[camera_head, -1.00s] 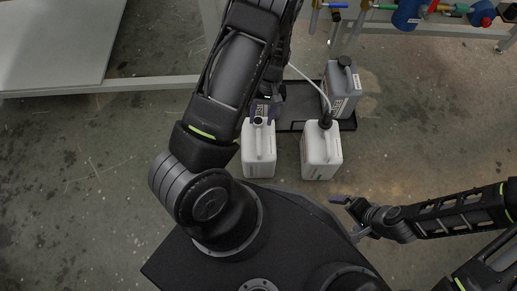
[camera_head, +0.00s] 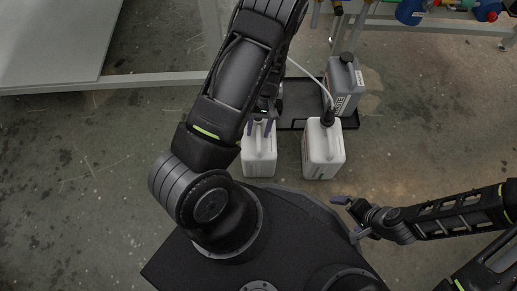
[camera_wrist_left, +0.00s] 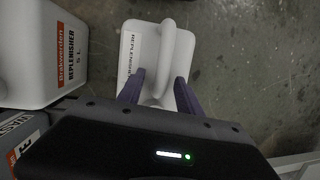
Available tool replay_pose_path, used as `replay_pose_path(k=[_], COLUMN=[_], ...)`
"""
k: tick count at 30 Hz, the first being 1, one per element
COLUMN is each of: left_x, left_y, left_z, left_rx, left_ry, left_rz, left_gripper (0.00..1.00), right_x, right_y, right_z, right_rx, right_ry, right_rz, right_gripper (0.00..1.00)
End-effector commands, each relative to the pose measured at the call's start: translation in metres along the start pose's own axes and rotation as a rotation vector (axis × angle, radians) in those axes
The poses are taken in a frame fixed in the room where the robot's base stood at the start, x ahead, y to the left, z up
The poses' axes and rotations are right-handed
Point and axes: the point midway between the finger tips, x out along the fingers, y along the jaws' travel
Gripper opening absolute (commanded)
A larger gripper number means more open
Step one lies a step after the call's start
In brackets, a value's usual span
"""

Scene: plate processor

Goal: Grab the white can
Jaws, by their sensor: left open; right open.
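A white can (camera_head: 258,158) stands on the floor just in front of my base, below my left arm. My left gripper (camera_head: 261,130) is at the can's top handle. In the left wrist view the two purple fingers of the left gripper (camera_wrist_left: 160,92) are apart, one on each side of the handle of the white can (camera_wrist_left: 140,42). I cannot tell whether they touch it. A second white can (camera_head: 322,155), with a dark cap and a hose, stands to the right. My right gripper (camera_head: 345,203) is at the right, open and away from the cans.
A grey can (camera_head: 344,85) with a black cap stands on a black tray (camera_head: 292,115) behind the white cans. In the left wrist view, the neighbouring can (camera_wrist_left: 40,55) stands close on the left. A grey table (camera_head: 50,40) is at the upper left. The floor at left is clear.

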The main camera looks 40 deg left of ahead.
Motion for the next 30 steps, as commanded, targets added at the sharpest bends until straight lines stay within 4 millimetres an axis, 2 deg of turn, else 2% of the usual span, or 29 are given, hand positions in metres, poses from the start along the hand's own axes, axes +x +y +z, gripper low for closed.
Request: replay_pose_path(k=[17, 30], left_x=[0.0000, 0.0000], left_y=[0.0000, 0.0000], left_z=[0.0002, 0.0002], left_rx=[0.000, 0.000], left_ry=[0.000, 0.000], left_rz=[0.000, 0.000], left_gripper=[0.42, 0.08], right_x=[-0.0003, -0.0003], right_y=[-0.0003, -0.0002], right_z=[-0.0001, 0.0000], right_rx=[-0.001, 0.000], right_ry=[0.000, 0.000], right_rz=[0.000, 0.000], right_gripper=[0.99, 0.99])
